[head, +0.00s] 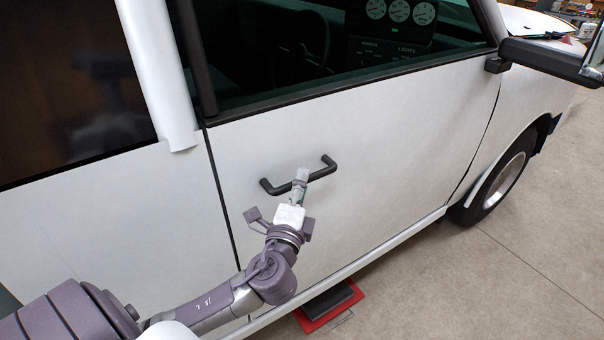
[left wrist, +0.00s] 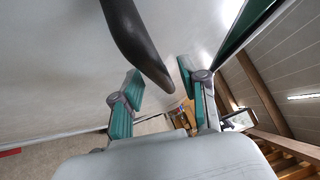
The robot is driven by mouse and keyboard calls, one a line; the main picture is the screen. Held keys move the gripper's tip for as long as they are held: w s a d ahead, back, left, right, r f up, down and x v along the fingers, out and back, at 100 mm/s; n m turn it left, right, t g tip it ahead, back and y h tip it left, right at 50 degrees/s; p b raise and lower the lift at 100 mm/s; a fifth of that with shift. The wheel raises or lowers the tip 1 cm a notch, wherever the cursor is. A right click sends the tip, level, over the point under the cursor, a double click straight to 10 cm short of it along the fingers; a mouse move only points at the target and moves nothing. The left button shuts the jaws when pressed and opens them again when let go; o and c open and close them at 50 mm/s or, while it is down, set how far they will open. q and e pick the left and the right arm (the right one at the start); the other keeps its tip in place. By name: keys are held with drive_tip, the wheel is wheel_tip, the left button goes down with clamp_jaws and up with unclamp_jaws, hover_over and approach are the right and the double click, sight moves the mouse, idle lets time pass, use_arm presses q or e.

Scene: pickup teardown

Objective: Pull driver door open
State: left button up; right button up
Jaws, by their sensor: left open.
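The driver door (head: 400,130) is a white panel with a dark window, and it looks flush with the body along its seams. A black bar handle (head: 322,171) sticks out from it. My left gripper (head: 301,176) is at the middle of this handle. In the left wrist view the fingers of my left gripper (left wrist: 160,80) are apart, with green pads. The dark handle (left wrist: 135,35) runs into the gap between them, with space visible on both sides. My right gripper is in neither view.
The side mirror (head: 545,58) juts out at the upper right. The front wheel (head: 503,180) stands beyond the door. A red and black object (head: 330,304) lies on the floor below the sill. The concrete floor (head: 500,285) at the lower right is clear.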

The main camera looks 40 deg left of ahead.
use_arm(q)
drive_tip(key=shift+w+a, duration=0.25)
drive_tip(key=shift+w, duration=0.45)
clamp_jaws()
